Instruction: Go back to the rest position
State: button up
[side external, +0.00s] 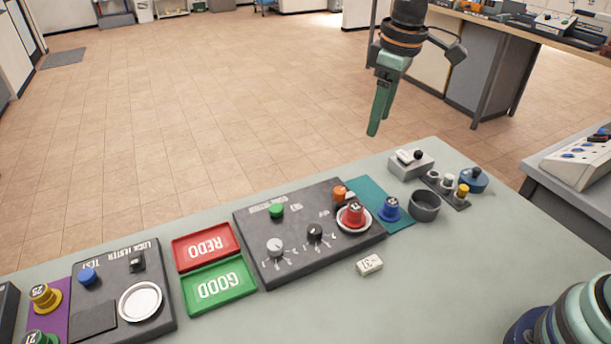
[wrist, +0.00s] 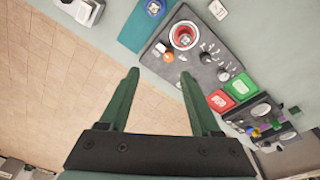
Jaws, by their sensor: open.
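My green gripper (side external: 380,110) hangs in the air above and behind the far edge of the table in the side external view, fingers pointing down. In the wrist view my gripper (wrist: 158,90) has its two fingers spread apart with nothing between them. It is open and touches no object. Below it lies the grey-green table (side external: 330,310).
The table holds a dark control panel (side external: 282,256) with a red numbered piece (side external: 352,215), a blue piece (side external: 390,208), red (side external: 205,245) and green (side external: 220,287) trays, a lock tester panel (side external: 110,262) and a white tag (side external: 369,264). The air around my gripper is clear.

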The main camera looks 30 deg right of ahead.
jog(key=s+d+r+m+t, duration=0.1)
jog(key=s+d+m+t, duration=0.1)
jog(key=s, duration=0.5)
jog(key=s+d+r+m+t, duration=0.1)
jog(key=s+d+m+t, duration=0.1)
jog(key=s+d+m, duration=0.2)
jog(key=s+d, duration=0.2)
jog(key=s, duration=0.1)
jog(key=shift+d+m, duration=0.25)
jog(key=shift+m, duration=0.05)
